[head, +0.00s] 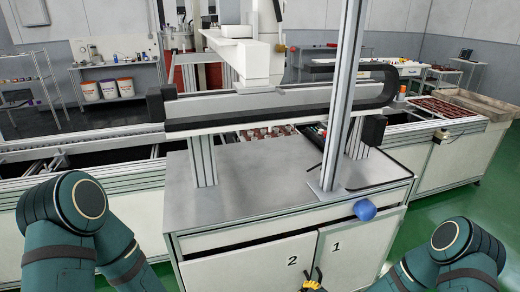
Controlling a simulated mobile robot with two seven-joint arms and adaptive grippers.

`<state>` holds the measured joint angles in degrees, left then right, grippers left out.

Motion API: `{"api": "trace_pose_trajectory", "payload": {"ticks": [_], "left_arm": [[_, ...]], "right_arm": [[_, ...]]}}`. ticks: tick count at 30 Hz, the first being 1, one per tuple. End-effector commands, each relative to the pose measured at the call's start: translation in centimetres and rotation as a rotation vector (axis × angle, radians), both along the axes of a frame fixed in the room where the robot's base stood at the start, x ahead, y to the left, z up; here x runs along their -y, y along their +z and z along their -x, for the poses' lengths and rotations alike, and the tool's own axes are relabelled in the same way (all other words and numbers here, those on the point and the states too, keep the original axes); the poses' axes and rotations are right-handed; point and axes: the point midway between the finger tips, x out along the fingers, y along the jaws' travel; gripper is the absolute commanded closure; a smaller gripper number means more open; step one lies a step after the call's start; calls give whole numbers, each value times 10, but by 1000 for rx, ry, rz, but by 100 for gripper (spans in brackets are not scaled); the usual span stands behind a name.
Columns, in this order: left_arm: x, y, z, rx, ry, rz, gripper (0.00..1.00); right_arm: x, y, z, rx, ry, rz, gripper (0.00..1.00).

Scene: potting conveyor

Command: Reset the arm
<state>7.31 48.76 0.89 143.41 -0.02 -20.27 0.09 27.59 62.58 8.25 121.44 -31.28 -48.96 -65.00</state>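My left arm (75,215) comes in at the lower left, bent at a dark green joint. Its lower part runs down out of the picture and its gripper is not in view. My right arm (455,250) is bent at the lower right, and its forearm runs down and left out of the picture. A small black and yellow piece (313,283) shows at the bottom edge in front of the cabinet doors. It looks like the tip of my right gripper, but too little shows to tell whether it is open or shut.
A grey-topped cabinet (255,178) with doors marked 2 and 1 stands close ahead, under a gantry beam (270,108) and a metal post (341,95). A blue ball (365,210) is at its front edge. Conveyor benches extend both sides. Green floor shows at right.

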Motion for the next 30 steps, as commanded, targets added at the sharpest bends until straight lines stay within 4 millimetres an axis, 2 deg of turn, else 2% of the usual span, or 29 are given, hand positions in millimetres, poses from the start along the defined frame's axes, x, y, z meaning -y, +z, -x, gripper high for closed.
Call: {"api": "trace_pose_trajectory", "payload": {"ticks": [3,9,12,15,20,30], "left_arm": [[0,0,0,0,0,0,100],[0,0,0,0,0,0,100],[0,0,0,0,0,0,100],[0,0,0,0,0,0,100],[0,0,0,0,0,0,100],[0,0,0,0,0,0,100]], "right_arm": [[-21,2,39,-296,-129,-152,100],[-39,10,115,-755,-461,-337,100],[-43,16,148,-920,-631,-389,100],[-45,22,171,-1028,-763,-422,100],[-45,26,188,-1099,-864,-444,100],[-45,26,188,-1099,-864,-444,100]]}}
